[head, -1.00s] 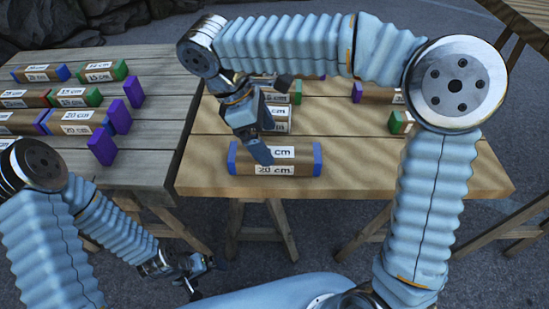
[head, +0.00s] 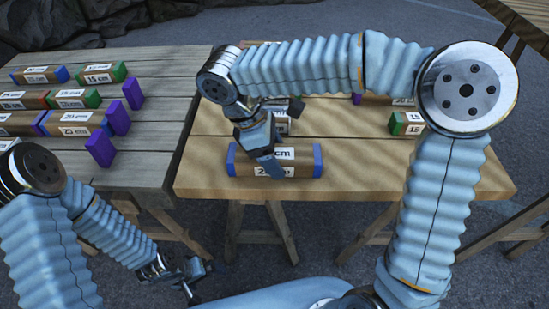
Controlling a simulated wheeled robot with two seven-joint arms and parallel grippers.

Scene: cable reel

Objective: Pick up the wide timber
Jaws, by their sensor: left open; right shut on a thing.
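A brown timber with blue ends and white labels, partly readable as 20 cm (head: 300,162), lies near the front edge of the middle table (head: 430,178). My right gripper (head: 270,160) reaches down over it and is shut on it near its middle, with one finger across its labels. The other finger is hard to make out. The timber appears to rest on the table. My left gripper (head: 192,277) is open and empty, low in front of the tables, away from the timber.
Several labelled timbers with coloured ends lie on the grey left table (head: 155,140), beside purple blocks (head: 100,149). Behind my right gripper, more timbers lie partly hidden. A green-ended timber (head: 398,123) lies on the right. The table's front right is clear.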

